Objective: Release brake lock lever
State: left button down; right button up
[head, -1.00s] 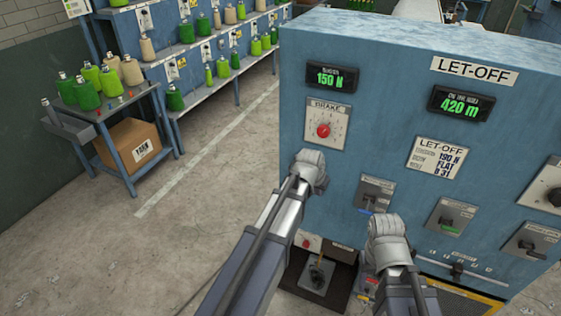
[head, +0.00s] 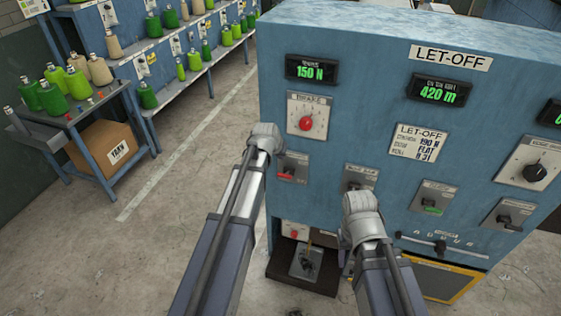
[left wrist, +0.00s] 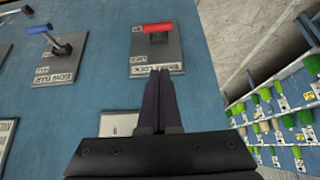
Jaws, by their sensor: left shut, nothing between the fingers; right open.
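The brake lock lever (left wrist: 157,28) has a red handle and sits on a grey plate (left wrist: 139,65) on the blue machine front. In the left wrist view its handle lies across the picture. In the head view the red lever (head: 285,177) shows just right of my left gripper (head: 266,138). My left gripper (left wrist: 160,72) is shut and empty. Its fingertips appear at the plate's lower edge in the picture, apart from the red handle; whether they touch the plate, I cannot tell.
A blue-handled lever (left wrist: 42,29) on its own plate stands beside the red one. A red brake knob (head: 306,123) is above. A green-marked switch (head: 432,209) and a slider (head: 440,247) are to the right. A floor pedal (head: 305,263) is below. Open floor lies left.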

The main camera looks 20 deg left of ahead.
pick_arm(q)
jog(key=b, duration=0.7)
send_over(284, 176)
notch_tip(284, 176, down, 8)
jog(key=shift+w+a+r, duration=0.1)
jog(key=shift+w, duration=0.05)
jog(key=f+b, duration=0.4)
jog(key=shift+s, duration=0.35)
jog(key=shift+s+f+t+b, duration=0.65)
jog(key=shift+f+t+b, duration=0.15)
jog(key=shift+b, duration=1.1)
notch_tip(284, 176, down, 9)
jog(key=s+t+b, duration=0.1)
jog(key=t+b, duration=0.5)
jog(key=b, duration=1.3)
jog(key=shift+s+f, duration=0.15)
jog(key=shift+s, duration=0.15)
